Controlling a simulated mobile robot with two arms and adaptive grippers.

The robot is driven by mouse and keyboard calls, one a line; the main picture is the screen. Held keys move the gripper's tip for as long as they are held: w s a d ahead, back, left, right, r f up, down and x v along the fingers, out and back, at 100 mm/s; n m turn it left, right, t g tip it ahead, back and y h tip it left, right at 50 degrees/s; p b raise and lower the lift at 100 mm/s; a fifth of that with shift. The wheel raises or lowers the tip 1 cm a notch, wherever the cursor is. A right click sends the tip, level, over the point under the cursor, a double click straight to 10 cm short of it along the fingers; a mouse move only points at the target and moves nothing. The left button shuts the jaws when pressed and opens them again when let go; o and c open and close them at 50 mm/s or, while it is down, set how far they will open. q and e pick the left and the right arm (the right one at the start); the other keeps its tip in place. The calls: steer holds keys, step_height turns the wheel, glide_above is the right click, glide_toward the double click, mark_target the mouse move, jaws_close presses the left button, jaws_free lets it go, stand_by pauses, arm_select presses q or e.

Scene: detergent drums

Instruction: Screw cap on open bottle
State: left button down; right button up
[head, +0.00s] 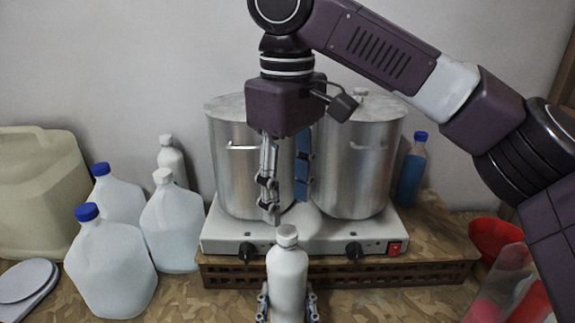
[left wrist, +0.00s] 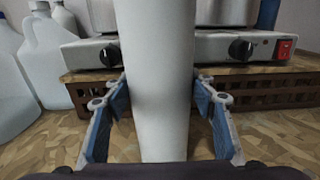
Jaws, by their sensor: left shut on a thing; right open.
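A white bottle (head: 288,285) stands upright at the bottom centre of the head view. A white cap (head: 287,236) sits on its top; whether it is screwed tight I cannot tell. My left gripper (head: 288,303) is shut on the bottle, low on its body, one finger on each side. The left wrist view shows the bottle's plain body (left wrist: 157,85) between the blue-padded fingers (left wrist: 158,97); its top is out of that view. My right gripper (head: 287,205) points down above the cap, open and empty, its fingers apart and clear of the cap.
Two steel pots (head: 233,180) stand on a white hotplate (head: 320,237) behind the bottle. Several white jugs, some blue-capped (head: 110,260), stand at left. A blue bottle (head: 411,170) and a red bowl (head: 492,238) are at right. The counter directly right of the bottle is clear.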

step_height(320, 180, up, 6)
stand_by(0.5)
arm_select(q)
steer(key=c, duration=0.8)
jaws_free()
steer(key=s, duration=1.2)
